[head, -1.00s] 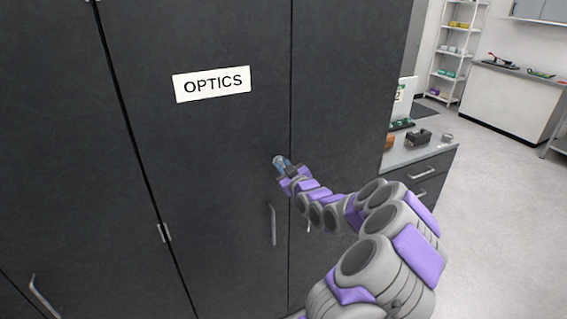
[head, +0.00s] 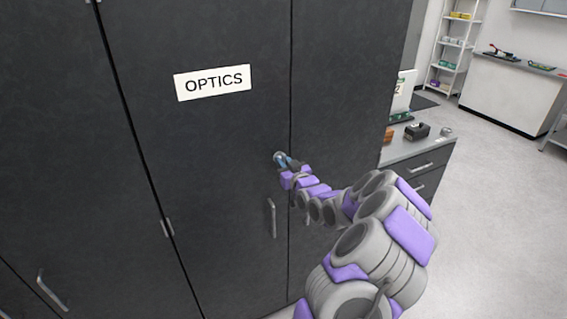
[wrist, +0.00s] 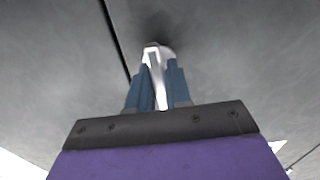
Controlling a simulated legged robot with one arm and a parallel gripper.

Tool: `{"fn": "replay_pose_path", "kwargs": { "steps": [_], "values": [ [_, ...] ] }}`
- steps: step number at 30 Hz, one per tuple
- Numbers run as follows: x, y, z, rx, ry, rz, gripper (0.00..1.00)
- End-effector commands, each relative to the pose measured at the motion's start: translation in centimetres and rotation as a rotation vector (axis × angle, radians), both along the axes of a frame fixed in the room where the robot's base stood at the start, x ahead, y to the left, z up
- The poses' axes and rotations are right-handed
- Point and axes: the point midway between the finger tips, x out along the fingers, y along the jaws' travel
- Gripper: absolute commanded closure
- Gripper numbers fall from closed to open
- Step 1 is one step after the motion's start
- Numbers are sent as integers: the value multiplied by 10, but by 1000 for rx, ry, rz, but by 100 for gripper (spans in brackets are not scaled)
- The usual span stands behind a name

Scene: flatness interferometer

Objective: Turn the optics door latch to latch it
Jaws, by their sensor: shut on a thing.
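The dark optics door (head: 225,140) bears a white OPTICS label (head: 213,82) and stands flush with the panel to its right. The latch (head: 279,156) is a small silvery knob near the door's right edge, mostly hidden by my gripper in the head view. In the wrist view the pale latch (wrist: 153,57) stands out from the dark door face. My gripper (head: 286,163) is at the latch. In the wrist view its blue fingers (wrist: 155,90) are closed on either side of the latch's pale lever. The lever looks close to upright there, tilted slightly.
A vertical bar handle (head: 271,218) sits below the latch, close to my arm. A counter (head: 425,150) with small items stands to the right. The floor at right is clear.

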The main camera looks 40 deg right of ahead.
Motion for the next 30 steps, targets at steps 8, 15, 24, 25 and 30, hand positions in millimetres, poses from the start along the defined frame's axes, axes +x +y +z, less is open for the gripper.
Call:
{"fn": "replay_pose_path", "kwargs": {
  "steps": [8,15,24,25,30],
  "values": [
    [0,-1,0,0,1,-1,70],
    [-1,0,0,-1,-1,-1,61],
    [-13,2,1,-1,0,-3,61],
    [-17,3,1,0,0,-3,61],
    [-41,9,2,0,-2,-3,61]
  ]
}}
